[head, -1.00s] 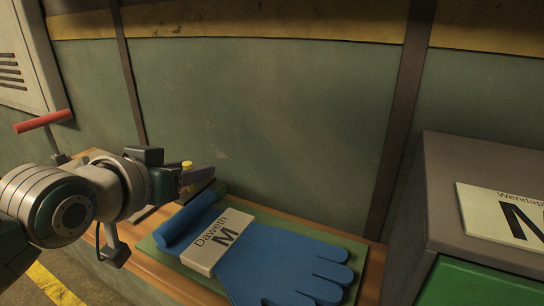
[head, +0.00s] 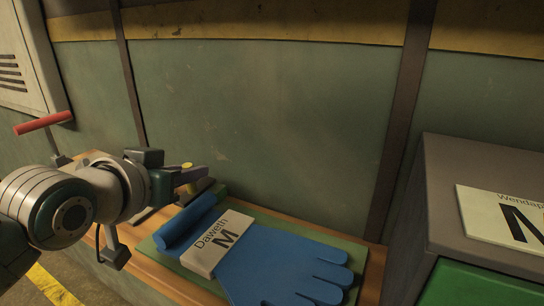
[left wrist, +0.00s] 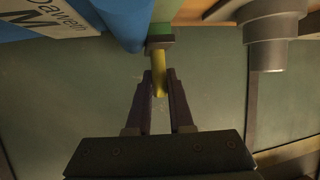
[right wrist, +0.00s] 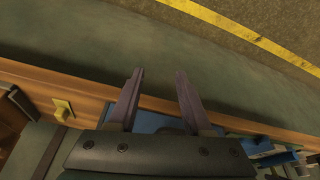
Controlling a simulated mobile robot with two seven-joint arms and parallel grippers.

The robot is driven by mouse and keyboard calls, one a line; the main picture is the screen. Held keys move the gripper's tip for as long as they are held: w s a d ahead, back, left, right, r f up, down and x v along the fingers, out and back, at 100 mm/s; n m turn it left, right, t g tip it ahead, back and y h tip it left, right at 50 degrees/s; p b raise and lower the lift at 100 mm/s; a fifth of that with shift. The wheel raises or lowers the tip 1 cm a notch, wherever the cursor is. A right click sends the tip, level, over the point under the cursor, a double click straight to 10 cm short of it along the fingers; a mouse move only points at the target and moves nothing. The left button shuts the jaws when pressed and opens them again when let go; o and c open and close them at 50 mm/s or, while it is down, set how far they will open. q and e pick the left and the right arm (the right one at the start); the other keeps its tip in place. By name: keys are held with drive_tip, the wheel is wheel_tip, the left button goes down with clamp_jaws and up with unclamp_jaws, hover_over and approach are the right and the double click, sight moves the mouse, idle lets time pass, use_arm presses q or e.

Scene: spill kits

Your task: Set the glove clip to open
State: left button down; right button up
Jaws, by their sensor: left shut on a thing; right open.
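The yellow lever of the glove clip (left wrist: 159,82) rises from a dark block at the end of the green mat in the left wrist view. Its yellow top (head: 187,165) shows just above my fingers in the head view. My left gripper (head: 203,174) is shut on this lever; its fingers (left wrist: 159,74) stand either side of it. The blue glove (head: 285,270) lies on the mat beside it, under a pale band reading "Daweth M" (head: 217,243). My right gripper (right wrist: 160,73) is open and empty, near the bench edge; the head view does not show it.
The green mat (head: 340,242) lies on a wooden bench (head: 373,275) against a green wall. A grey box with a green front (head: 470,290) stands at right. A red-handled lever (head: 43,122) is at left.

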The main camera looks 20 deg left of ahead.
sight(207, 180)
idle(0.9)
use_arm(q)
drive_tip(key=shift+r+p, duration=0.2)
drive_tip(key=shift+p, duration=0.2)
drive_tip(key=w+r+g+p, duration=0.1)
drive_tip(key=g+p, duration=0.1)
drive_tip(key=p, duration=0.3)
drive_tip(key=w+g+p, duration=0.1)
drive_tip(key=g+p, duration=0.1)
drive_tip(key=p, duration=0.2)
drive_tip(key=shift+d+r+m+p, duration=0.1)
drive_tip(key=shift+r+m+p, duration=0.2)
drive_tip(key=shift+r+p, duration=0.1)
drive_tip(key=shift+w+g+p, duration=0.45)
drive_tip(key=shift+g, duration=0.45)
drive_tip(key=shift+w+f+g, duration=0.2)
drive_tip(key=shift+w+g, duration=0.3)
drive_tip(key=shift+g, duration=0.6)
drive_tip(key=c, duration=0.8)
unclamp_jaws()
